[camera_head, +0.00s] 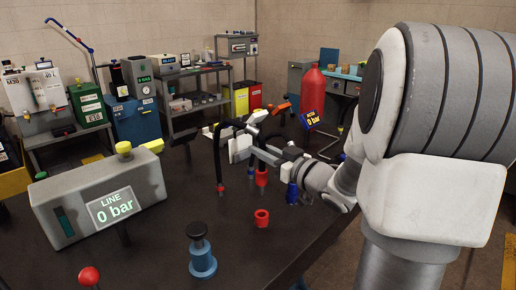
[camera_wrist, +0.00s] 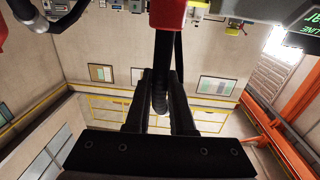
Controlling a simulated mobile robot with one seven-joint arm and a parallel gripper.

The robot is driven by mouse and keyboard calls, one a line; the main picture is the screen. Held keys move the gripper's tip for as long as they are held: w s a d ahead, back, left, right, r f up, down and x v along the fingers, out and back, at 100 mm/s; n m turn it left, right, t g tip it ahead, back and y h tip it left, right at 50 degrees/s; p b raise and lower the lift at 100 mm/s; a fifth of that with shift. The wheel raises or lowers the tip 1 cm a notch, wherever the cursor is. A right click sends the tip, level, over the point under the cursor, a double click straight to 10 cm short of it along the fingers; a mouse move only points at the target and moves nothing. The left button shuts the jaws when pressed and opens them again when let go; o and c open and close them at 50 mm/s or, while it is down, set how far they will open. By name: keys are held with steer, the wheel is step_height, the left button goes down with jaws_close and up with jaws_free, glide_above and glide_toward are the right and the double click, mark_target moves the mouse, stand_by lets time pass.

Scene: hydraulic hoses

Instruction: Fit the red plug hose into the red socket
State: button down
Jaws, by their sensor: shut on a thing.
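The red socket (camera_head: 262,218) is an open red ring standing upright on the dark bench top. My gripper (camera_head: 262,155) is above and behind it in the head view. It is shut on the black hose of the red plug hose, and the red plug (camera_head: 262,178) hangs below the fingers, pointing down. The plug looks apart from the socket. In the wrist view the black hose (camera_wrist: 161,85) runs between the two dark fingers, with the red plug (camera_wrist: 168,15) at the top edge. The plug's mouth is not visible there.
A grey gauge box (camera_head: 100,196) reading "LINE 0 bar" stands at left. A blue fitting with a black top (camera_head: 202,262) and a red knob (camera_head: 89,276) are in front. A blue part (camera_head: 292,193) is right of the plug. A red bottle (camera_head: 312,92) stands behind.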

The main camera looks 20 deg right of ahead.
mark_target(264, 172)
stand_by(0.3)
steer(key=shift+f+b, duration=2.2)
steer(key=shift+f, duration=0.7)
steer(key=shift+f+b, duration=1.7)
steer(key=shift+f, duration=0.55)
steer(key=c, duration=0.7)
jaws_free()
steer(key=p+v, duration=0.2)
steer(key=v, duration=1.5)
steer(key=shift+s+p, duration=0.25)
steer(key=shift+p, duration=0.05)
steer(key=shift+r, duration=0.15)
